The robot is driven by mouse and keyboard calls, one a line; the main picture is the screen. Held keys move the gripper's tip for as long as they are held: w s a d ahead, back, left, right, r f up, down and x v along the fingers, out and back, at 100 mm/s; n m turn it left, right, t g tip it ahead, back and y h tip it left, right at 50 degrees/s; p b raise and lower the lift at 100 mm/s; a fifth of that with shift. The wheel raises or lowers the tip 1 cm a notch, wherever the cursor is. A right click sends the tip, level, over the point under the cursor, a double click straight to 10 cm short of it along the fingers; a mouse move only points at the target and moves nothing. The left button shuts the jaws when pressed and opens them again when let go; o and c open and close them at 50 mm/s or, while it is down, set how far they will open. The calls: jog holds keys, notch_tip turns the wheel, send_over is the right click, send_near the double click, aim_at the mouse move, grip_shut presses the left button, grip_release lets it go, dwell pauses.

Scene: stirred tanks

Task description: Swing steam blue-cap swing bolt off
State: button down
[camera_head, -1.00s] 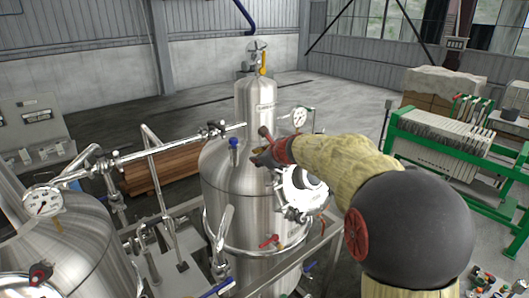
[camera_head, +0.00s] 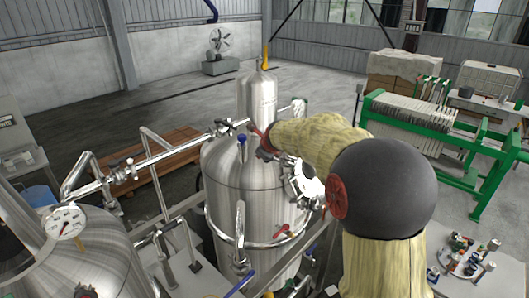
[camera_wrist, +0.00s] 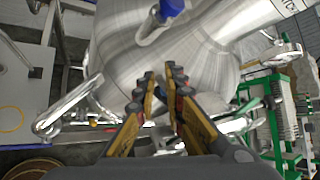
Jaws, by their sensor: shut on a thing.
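The steel tank (camera_head: 235,185) stands in the middle of the head view, with a round bolted fitting (camera_head: 303,187) on its right side. My gripper (camera_head: 264,143) is at the tank's upper right, above that fitting. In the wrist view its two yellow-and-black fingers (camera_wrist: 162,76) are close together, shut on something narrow.
A steel pipe (camera_head: 165,157) with valves runs left from the tank. A second tank with a gauge (camera_head: 65,221) stands at the lower left. A red-handled valve (camera_head: 282,231) is below the round fitting. A green-framed filter press (camera_head: 414,118) stands at the back right.

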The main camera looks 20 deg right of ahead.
jog(key=shift+s+a+f, duration=0.1)
jog(key=shift+f, duration=0.55)
jog(key=c, duration=2)
grip_release()
jog(key=shift+o, duration=0.4)
jog(key=shift+a, duration=0.1)
jog(key=shift+r, duration=0.1)
jog(key=v, duration=1.2)
jog(key=shift+w+r, duration=0.25)
jog(key=shift+r, duration=0.05)
jog(key=shift+c, duration=0.6)
